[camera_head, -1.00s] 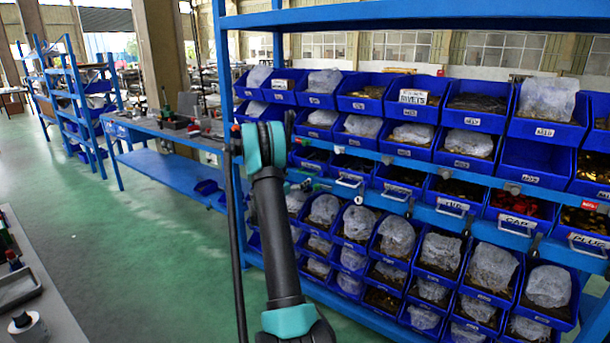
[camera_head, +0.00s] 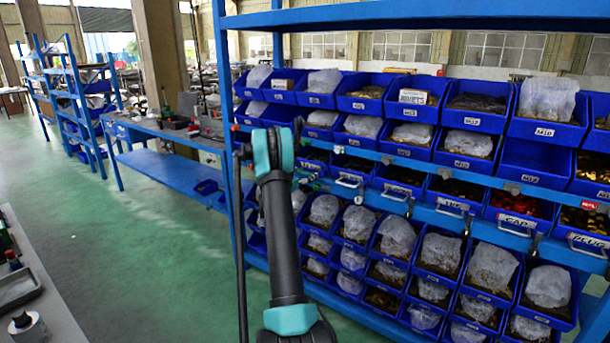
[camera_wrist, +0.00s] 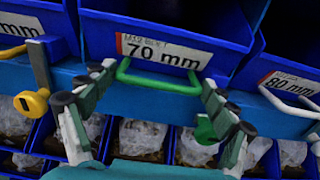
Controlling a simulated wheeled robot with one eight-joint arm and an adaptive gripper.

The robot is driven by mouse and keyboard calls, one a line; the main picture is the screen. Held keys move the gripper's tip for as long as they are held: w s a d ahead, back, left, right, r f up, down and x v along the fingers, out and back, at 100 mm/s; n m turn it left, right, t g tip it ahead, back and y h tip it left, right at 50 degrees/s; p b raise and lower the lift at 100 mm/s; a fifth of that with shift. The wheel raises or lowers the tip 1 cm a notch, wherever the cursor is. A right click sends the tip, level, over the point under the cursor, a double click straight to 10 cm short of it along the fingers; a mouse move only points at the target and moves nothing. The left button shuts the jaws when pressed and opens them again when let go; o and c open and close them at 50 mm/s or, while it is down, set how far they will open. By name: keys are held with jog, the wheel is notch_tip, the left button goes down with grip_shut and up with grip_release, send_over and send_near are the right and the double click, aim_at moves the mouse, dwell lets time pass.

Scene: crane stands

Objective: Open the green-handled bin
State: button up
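The blue bin labelled 70 mm (camera_wrist: 190,22) is in the upper middle of the wrist view. Its green handle (camera_wrist: 160,84) is a bent bar on the bin's front, below the label. My gripper (camera_wrist: 158,75) is open, with one fingertip at the left end of the handle and one at the right end. I cannot tell whether the fingertips touch the handle. The gap between the fingers holds nothing gripped. In the head view my arm hides the gripper, and I cannot make out the green handle clearly.
An 80 mm bin with a white handle (camera_wrist: 290,95) is to the right. A yellow round piece (camera_wrist: 32,103) hangs at left and a green one (camera_wrist: 206,130) by the right finger. Bagged parts fill lower bins (camera_head: 397,237). Green floor (camera_head: 150,250) is clear at left.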

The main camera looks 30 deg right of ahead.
jog(key=c, duration=0.8)
jog(key=v, duration=1.9)
jog(key=shift+c, duration=0.2)
jog(key=o, duration=1.5)
jog(key=shift+o, duration=0.2)
jog(key=v, duration=1.2)
jog(key=shift+f, duration=0.1)
